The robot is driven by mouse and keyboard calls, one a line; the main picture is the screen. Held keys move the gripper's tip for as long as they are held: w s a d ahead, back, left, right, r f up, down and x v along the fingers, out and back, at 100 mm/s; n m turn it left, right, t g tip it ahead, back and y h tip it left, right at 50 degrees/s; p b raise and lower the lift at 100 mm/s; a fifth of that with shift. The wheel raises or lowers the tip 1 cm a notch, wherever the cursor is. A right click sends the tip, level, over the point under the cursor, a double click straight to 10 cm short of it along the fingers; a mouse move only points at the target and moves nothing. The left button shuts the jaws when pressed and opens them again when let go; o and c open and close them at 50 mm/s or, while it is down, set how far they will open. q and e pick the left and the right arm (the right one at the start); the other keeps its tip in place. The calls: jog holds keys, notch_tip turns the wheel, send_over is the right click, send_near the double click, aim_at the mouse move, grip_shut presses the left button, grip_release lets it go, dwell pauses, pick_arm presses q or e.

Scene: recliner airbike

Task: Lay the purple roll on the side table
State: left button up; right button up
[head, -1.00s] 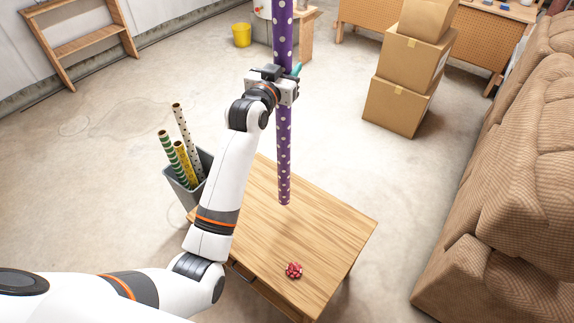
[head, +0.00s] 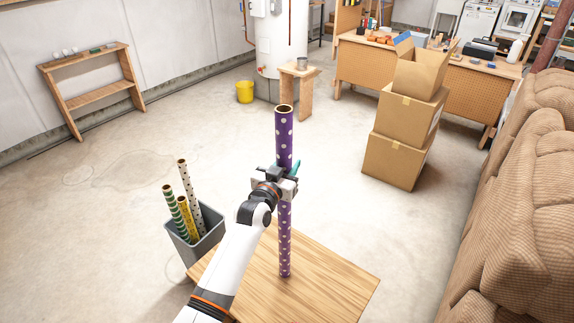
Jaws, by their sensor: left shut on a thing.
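The purple roll (head: 284,140) with white dots stands upright in the head view, its open top end facing up. My left gripper (head: 283,184) is shut on the purple roll near its middle. The roll's lower end is over the wooden side table (head: 325,283); I cannot tell whether it touches the top. The near part of the table is cut off by the bottom edge of the view. My right gripper is not in view.
A grey bin (head: 197,240) with several other rolls stands left of the table. A brown recliner (head: 520,210) is at the right. Stacked cardboard boxes (head: 395,160) stand behind. The table's visible top is clear around the roll.

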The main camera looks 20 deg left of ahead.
pick_arm(q)
jog(key=shift+f, duration=0.1)
jog(key=o, duration=1.1)
jog(key=shift+c, duration=0.2)
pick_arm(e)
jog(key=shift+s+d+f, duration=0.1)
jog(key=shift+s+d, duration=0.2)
pick_arm(q)
jog(key=shift+s, duration=0.15)
jog(key=s+a+b, duration=0.1)
jog(key=s+b, duration=0.1)
jog(key=s, duration=0.9)
jog(key=shift+s, duration=0.4)
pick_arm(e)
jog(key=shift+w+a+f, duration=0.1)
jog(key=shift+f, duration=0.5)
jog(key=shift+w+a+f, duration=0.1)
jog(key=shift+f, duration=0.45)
pick_arm(q)
jog(key=shift+a, duration=0.1)
